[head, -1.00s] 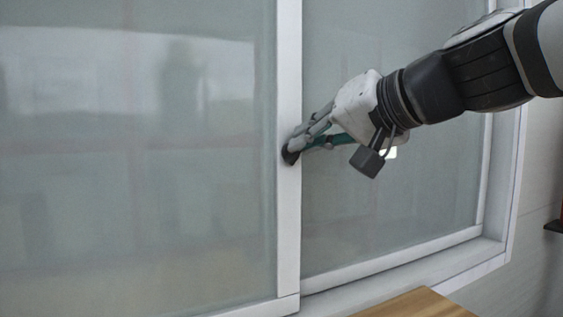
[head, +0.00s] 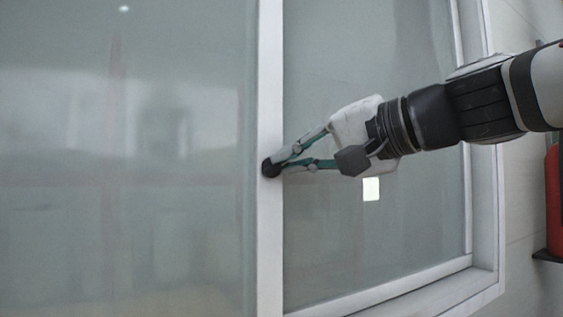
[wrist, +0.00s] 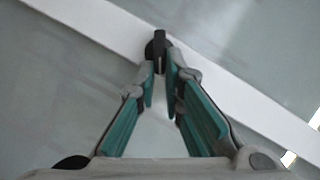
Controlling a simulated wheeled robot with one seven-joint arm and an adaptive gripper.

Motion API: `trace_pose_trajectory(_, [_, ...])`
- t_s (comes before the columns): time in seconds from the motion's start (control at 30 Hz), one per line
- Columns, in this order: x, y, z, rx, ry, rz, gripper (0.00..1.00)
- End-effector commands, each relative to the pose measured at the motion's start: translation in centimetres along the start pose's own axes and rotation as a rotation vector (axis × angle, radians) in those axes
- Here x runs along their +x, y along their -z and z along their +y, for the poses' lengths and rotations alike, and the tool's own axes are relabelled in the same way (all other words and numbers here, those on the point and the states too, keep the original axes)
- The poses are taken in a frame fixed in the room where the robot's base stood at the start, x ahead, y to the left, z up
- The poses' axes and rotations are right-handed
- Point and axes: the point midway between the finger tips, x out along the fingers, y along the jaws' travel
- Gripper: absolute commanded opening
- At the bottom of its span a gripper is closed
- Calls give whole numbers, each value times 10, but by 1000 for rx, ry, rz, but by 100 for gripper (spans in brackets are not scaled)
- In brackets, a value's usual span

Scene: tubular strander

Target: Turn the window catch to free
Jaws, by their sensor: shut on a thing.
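The window catch (head: 268,169) is a small dark round piece on the white upright stile of the sliding window. In the wrist view the catch (wrist: 158,40) shows a round base with a narrow raised grip. My gripper (head: 280,163) reaches in from the right, its fingertips at the catch. In the wrist view my gripper (wrist: 160,67) has its fingertips closed on either side of the raised grip. The fingertips hide part of the catch in the head view.
The white stile (head: 270,80) runs between two large grey glass panes. The window frame (head: 483,200) stands at the right. A red object (head: 553,200) is on the wall at the right edge. The space before the left pane is clear.

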Motion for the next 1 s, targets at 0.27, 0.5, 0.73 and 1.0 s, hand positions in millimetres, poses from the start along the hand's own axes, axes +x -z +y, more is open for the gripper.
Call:
trace_pose_trajectory(0.27, [0,0,1,1,-3,0,14])
trace_pose_trajectory(0.5, [0,0,1,0,-2,0,29])
trace_pose_trajectory(0.73, [-5,0,0,-1,0,1,29])
trace_pose_trajectory(1.0, [-51,1,0,-1,2,3,29])
